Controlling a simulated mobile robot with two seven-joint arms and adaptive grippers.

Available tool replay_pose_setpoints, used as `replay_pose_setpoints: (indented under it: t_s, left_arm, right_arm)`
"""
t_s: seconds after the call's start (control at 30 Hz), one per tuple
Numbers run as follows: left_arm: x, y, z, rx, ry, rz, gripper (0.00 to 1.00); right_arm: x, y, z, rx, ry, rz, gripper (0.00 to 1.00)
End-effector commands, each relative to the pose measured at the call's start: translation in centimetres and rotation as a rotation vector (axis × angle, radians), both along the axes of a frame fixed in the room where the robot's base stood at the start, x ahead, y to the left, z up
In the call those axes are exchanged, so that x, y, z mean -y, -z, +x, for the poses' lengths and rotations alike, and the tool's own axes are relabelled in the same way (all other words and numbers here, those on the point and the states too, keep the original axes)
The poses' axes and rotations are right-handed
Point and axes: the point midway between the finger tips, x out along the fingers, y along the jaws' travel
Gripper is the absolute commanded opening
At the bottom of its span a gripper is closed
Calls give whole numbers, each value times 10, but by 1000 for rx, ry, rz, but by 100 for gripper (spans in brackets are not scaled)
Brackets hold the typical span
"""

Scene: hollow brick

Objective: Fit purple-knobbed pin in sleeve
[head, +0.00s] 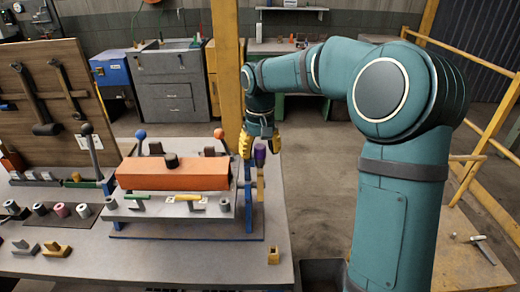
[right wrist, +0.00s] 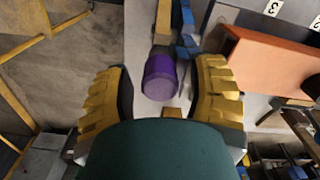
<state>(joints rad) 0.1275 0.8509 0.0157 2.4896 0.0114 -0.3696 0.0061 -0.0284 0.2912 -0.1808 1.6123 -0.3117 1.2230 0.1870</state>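The purple knob (head: 260,154) stands upright at the right end of the bench fixture; its shaft below is partly hidden. In the right wrist view the purple knob (right wrist: 160,76) lies between my right gripper's yellow fingers, with gaps on both sides. My right gripper (head: 260,146) is open above and around the knob, pointing down. A blue upright (head: 248,188) stands just left of the knob's shaft. I cannot tell which part is the sleeve. My left gripper is not in view.
An orange block (head: 172,174) with a black knob sits on the grey fixture left of my gripper. Levers with blue and orange balls stand behind it. Several rings lie on a dark mat (head: 60,216) at left. A small yellow block (head: 273,256) lies near the front edge.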

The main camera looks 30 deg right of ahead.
Motion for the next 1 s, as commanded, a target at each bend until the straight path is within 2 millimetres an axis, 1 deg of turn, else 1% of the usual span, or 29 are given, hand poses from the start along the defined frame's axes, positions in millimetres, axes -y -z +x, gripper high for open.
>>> replay_pose_setpoints:
  t_s: [0.17, 0.27, 0.37, 0.6, 0.7, 0.83, 1.0]
  left_arm:
    - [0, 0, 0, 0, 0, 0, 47]
    - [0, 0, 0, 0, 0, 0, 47]
    - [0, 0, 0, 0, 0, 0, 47]
    - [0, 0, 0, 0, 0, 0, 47]
    - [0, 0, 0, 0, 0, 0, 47]
    - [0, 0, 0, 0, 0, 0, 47]
    - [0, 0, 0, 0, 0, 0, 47]
  right_arm:
    - [0, -3, 0, 1, 0, 0, 56]
    - [0, -13, 1, 3, -1, -1, 56]
    - [0, -30, 1, 4, -1, 0, 56]
    - [0, -79, 2, 4, -1, 0, 56]
    - [0, -96, 2, 4, -1, 0, 56]
    - [0, -111, 2, 2, 0, 0, 56]
    - [0, -120, 2, 0, 0, 0, 56]
